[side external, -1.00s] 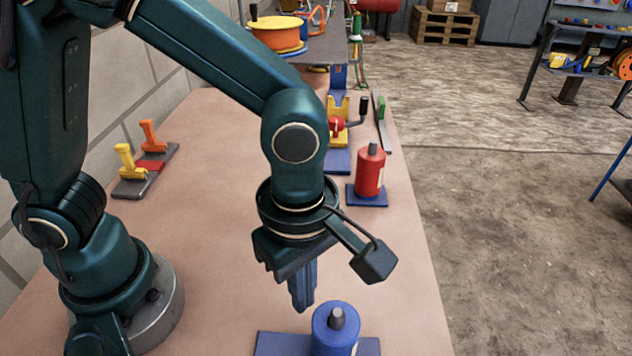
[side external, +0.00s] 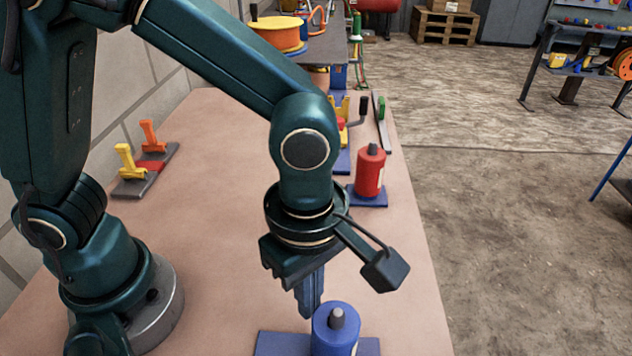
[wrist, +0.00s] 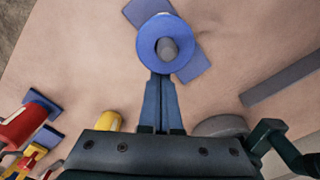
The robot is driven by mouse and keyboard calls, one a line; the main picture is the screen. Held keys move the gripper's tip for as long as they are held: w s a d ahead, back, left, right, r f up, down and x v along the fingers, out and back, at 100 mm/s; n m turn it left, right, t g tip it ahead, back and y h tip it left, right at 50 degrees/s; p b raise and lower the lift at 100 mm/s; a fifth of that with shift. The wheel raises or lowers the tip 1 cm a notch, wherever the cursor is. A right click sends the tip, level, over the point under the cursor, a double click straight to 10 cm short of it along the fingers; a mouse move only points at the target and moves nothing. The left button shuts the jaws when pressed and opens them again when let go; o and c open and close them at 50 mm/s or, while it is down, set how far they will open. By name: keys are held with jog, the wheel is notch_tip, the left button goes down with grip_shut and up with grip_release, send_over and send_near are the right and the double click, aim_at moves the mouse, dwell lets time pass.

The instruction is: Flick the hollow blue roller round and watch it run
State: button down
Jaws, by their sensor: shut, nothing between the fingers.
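The hollow blue roller (side external: 336,333) stands upright on a grey pin over a flat blue base plate (side external: 272,344), at the front of the table. It also shows from above in the wrist view (wrist: 150,44), with the pin inside its ring. My gripper (side external: 309,313) points down, shut and empty, just behind and left of the roller. In the wrist view my fingertips (wrist: 161,76) reach the roller's near rim; I cannot tell whether they touch it.
A red roller (side external: 370,172) stands on its own blue base further back. Yellow and orange levers (side external: 130,162) sit at the left by the wall. A yellow-and-red crank device (side external: 344,130) is behind my wrist. The table's middle left is clear.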

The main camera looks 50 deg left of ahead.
jog(key=shift+d, duration=0.65)
jog(key=shift+a, duration=0.55)
jog(key=shift+w, duration=3.1)
jog(key=shift+d, duration=0.95)
